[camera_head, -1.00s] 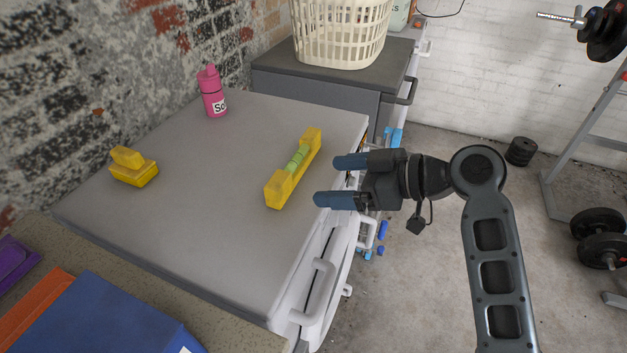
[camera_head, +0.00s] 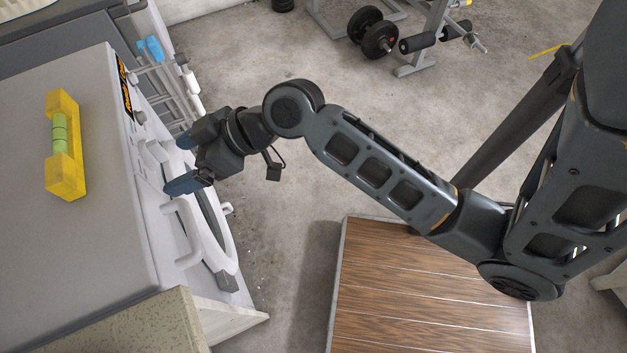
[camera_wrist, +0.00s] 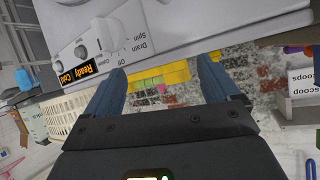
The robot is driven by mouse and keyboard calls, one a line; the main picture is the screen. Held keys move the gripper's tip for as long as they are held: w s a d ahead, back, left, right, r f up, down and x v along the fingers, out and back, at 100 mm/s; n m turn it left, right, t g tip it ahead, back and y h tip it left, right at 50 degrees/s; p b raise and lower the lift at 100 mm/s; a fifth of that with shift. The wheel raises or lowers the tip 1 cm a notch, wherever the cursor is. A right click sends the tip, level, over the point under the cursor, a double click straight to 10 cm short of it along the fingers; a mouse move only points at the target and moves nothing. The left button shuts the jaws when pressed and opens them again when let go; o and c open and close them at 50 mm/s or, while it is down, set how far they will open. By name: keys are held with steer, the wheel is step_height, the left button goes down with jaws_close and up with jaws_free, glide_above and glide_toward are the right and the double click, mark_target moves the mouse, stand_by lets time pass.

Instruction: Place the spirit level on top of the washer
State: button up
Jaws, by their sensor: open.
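The yellow spirit level (camera_head: 65,145) with a green vial lies on the grey top of the washer (camera_head: 95,245), near its front edge, in the head view. In the wrist view a yellow strip, likely the level (camera_wrist: 165,77), shows between the fingers just past the washer's edge. The washer's control panel (camera_wrist: 120,45) with dials and the words Spin and Drain fills the top of that view. My gripper (camera_head: 176,163) is open and empty, with blue fingers pointing toward the washer. It is beside the washer's front, apart from the level.
A speckled counter (camera_head: 140,325) adjoins the washer at the near side. A wood-planked surface (camera_head: 430,290) stands below my arm. Dumbbells (camera_head: 370,32) and a rack are at the back. A cream basket (camera_wrist: 85,110) shows in the wrist view. Concrete floor between is mostly clear.

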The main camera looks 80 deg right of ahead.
steer(key=s+f+m+h, duration=0.2)
steer(key=s+f, duration=0.1)
steer(key=s, duration=0.3)
steer(key=s+a+r+t, duration=0.1)
steer(key=s+r, duration=0.3)
steer(key=s, duration=0.5)
steer(key=s+a+r+t+h, duration=0.1)
steer(key=s+r, duration=0.4)
steer(key=s, duration=0.5)
steer(key=shift+a+r+t+h, duration=0.15)
steer(key=shift+a+t+h, duration=0.25)
steer(key=shift+a, duration=0.75)
